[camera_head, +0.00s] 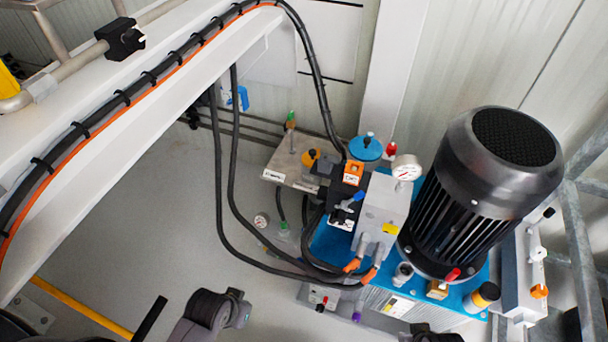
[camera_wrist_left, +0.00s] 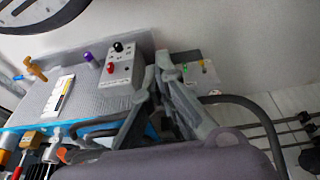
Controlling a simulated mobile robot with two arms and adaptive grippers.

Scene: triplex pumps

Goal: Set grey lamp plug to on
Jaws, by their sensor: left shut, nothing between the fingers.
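In the left wrist view a small grey box (camera_wrist_left: 122,72) carries a black knob and a red knob. It also shows in the head view (camera_head: 322,296), low in front of the blue pump base. I cannot tell for sure whether one of its knobs is the grey lamp plug. My left gripper (camera_wrist_left: 163,62) is shut and empty. In the wrist view its fingertips appear just right of the grey box; I cannot tell how far above it they are. My left arm comes in at the bottom of the head view. My right gripper is not visible.
A large black motor (camera_head: 483,195) and a white-faced gauge (camera_head: 406,167) stand on the pump unit. Black hoses (camera_head: 232,200) hang left of it. A white beam (camera_head: 130,140) crosses the upper left. The grey floor (camera_head: 150,235) left of the pump is mostly clear.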

